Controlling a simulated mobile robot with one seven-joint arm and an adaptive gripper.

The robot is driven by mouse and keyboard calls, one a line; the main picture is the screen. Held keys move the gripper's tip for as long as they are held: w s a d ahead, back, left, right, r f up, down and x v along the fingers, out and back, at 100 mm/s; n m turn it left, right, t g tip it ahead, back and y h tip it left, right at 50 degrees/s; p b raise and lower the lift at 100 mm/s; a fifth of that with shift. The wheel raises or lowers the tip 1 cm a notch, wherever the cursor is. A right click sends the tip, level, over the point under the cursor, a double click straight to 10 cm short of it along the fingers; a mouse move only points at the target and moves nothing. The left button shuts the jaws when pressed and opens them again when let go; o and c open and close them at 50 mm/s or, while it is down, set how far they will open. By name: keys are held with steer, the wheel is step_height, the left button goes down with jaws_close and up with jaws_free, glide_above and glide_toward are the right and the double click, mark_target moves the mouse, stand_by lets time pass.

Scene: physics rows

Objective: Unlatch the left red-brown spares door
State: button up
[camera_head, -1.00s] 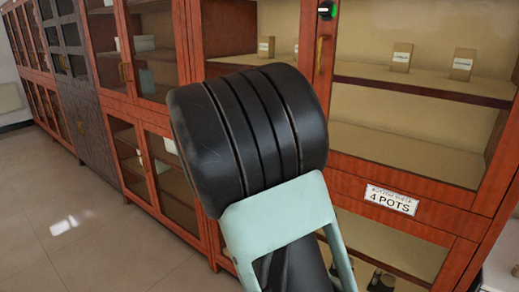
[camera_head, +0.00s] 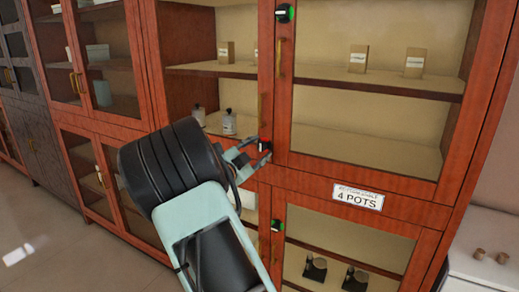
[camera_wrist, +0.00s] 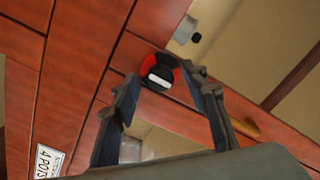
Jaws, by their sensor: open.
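The left red-brown door (camera_head: 215,123) is glazed and looks closed. Its latch (camera_head: 265,146) sits at its lower right corner. In the wrist view the latch (camera_wrist: 161,76) is a round red disc with a black knob and a white bar across it. My gripper (camera_head: 254,152) is at the latch, partly hidden by my own wrist. In the wrist view my gripper (camera_wrist: 163,84) is open, with one finger on each side of the knob. I cannot tell whether either finger touches it.
The right door has a green-marked latch (camera_head: 285,12); a lower door has another (camera_head: 277,225). A "4 POTS" sign (camera_head: 358,197) is below the right door. Small boxes (camera_head: 357,58) and bottles (camera_head: 229,122) stand on shelves. A white surface (camera_head: 485,262) is at the right.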

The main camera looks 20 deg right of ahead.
steer(key=shift+w+d, duration=0.25)
steer(key=shift+d, duration=0.05)
steer(key=shift+c, duration=0.6)
jaws_close()
